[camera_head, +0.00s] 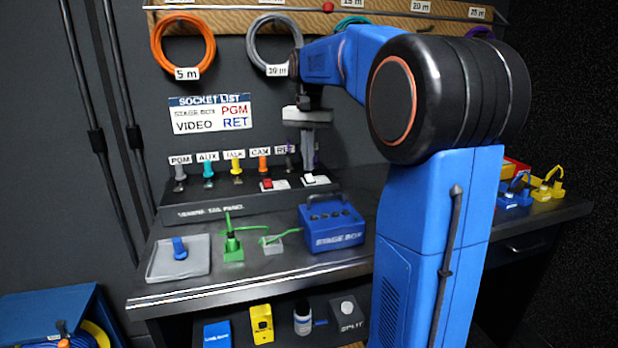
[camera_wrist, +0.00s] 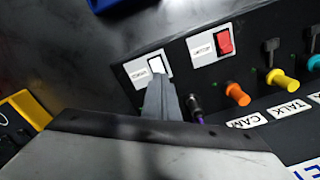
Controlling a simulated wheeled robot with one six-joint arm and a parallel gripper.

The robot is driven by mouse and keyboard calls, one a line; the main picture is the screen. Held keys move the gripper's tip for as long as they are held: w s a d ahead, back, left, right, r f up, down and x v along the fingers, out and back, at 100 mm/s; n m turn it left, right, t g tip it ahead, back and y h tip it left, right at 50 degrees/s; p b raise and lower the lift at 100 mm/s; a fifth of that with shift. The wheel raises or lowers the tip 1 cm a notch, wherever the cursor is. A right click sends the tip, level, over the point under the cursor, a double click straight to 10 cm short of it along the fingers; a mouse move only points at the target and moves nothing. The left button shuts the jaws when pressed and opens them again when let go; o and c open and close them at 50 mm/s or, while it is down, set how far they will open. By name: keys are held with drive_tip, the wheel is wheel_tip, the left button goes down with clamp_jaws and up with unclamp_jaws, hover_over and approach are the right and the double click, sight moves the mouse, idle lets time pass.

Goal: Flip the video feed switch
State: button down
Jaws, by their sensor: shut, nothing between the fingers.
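A red rocker switch (camera_head: 268,184) and a white rocker switch (camera_head: 311,179) sit on the sloped front of the dark panel (camera_head: 205,212), below the row of coloured plugs. The red switch (camera_wrist: 225,41) and the white switch (camera_wrist: 155,65) also show in the wrist view, each beside a white label too small to read. I cannot tell which one is the video feed switch. My gripper (camera_wrist: 162,78) is shut and empty, pointing down with its tips right at the white switch and partly covering its lower edge. I cannot tell whether it touches. In the head view the arm stands above the panel's right end.
Coloured plugs (camera_head: 237,174) stand upright along the panel, and a purple one (camera_wrist: 196,108) is close beside my fingers. A blue stage box (camera_head: 333,228), a green plug (camera_head: 232,248) and a grey tray (camera_head: 170,268) are on the bench. Cable coils hang above.

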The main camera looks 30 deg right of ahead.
drive_tip(key=shift+f, duration=0.8)
idle(0.5)
drive_tip(key=shift+r, duration=0.15)
wheel_tip(320, 180, up, 7)
idle(1.0)
idle(0.4)
